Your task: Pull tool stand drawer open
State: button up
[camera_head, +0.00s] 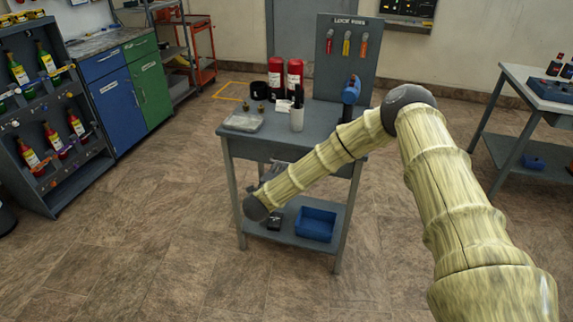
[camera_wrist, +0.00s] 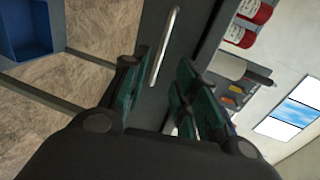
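The grey tool stand (camera_head: 232,146) stands in the middle of the head view, with a tall back panel. My arm crosses in front of it and covers much of the drawer front. In the wrist view the grey drawer front (camera_wrist: 150,103) carries a pale bar handle (camera_wrist: 164,45). My gripper (camera_wrist: 161,62) is open, its dark green finger pads on either side of the handle. I cannot tell whether the pads touch it. The drawer looks shut, but the arm hides most of it. In the head view my gripper (camera_head: 272,170) is small and partly hidden beside the drawer.
A blue bin (camera_head: 315,224) sits on the lower shelf. A bottle rack (camera_head: 45,120) is at left, another table (camera_head: 535,100) at right. The front floor is clear.

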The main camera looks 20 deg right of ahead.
jog(key=p+x, duration=0.1)
jog(key=x, duration=0.7)
jog(key=shift+f, duration=0.1)
grip_shut()
